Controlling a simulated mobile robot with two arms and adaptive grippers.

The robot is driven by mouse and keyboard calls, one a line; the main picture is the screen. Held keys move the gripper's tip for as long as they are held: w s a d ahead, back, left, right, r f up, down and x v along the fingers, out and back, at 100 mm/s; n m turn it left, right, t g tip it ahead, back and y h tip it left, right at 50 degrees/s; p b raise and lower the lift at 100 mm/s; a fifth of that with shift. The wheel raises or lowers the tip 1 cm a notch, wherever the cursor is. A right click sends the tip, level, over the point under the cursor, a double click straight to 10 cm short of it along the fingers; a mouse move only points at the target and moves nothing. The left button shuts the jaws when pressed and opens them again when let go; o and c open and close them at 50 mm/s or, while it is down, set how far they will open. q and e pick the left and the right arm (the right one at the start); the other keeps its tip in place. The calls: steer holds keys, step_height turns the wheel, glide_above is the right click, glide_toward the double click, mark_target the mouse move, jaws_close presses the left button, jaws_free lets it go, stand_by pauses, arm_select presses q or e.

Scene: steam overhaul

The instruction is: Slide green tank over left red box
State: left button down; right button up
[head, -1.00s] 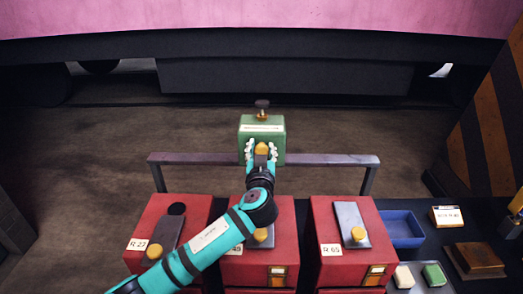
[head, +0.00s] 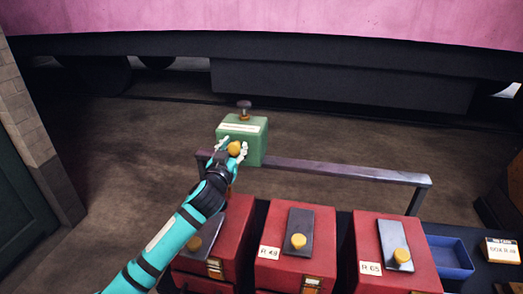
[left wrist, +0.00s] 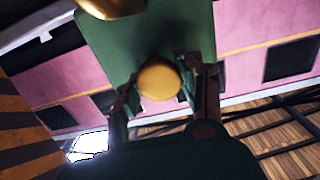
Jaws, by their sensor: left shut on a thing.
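The green tank (head: 254,148) has a white label, a dark knob on top and a yellow knob (head: 235,149) on its near face. My left gripper (head: 236,155) is shut on the yellow knob and holds the tank by the rail, behind the red boxes. The left wrist view also shows the yellow knob (left wrist: 159,79) between the fingers, with the green tank (left wrist: 110,45) behind. The left red box (head: 237,222) is partly hidden by my left arm; a grey plate (head: 206,232) lies on its top. The middle red box (head: 317,235) and right red box (head: 412,230) stand beside it.
A purple-grey rail (head: 330,172) runs behind the boxes. A blue tray (head: 449,262) and a labelled block (head: 501,250) are at the right. A brick pillar (head: 28,130) stands at the left. Open floor lies behind the rail.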

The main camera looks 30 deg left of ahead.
arm_select(q)
steer(key=a, duration=0.2)
steer(key=s+a, duration=0.1)
steer(key=a, duration=0.1)
steer(key=shift+s, duration=0.1)
steer(key=shift+a, duration=0.1)
steer(key=c, duration=1.3)
jaws_free()
steer(key=o, duration=0.5)
steer(key=shift+s+a, duration=0.1)
steer(key=shift+a, duration=0.1)
steer(key=v, duration=1.2)
steer(key=shift+d, duration=0.1)
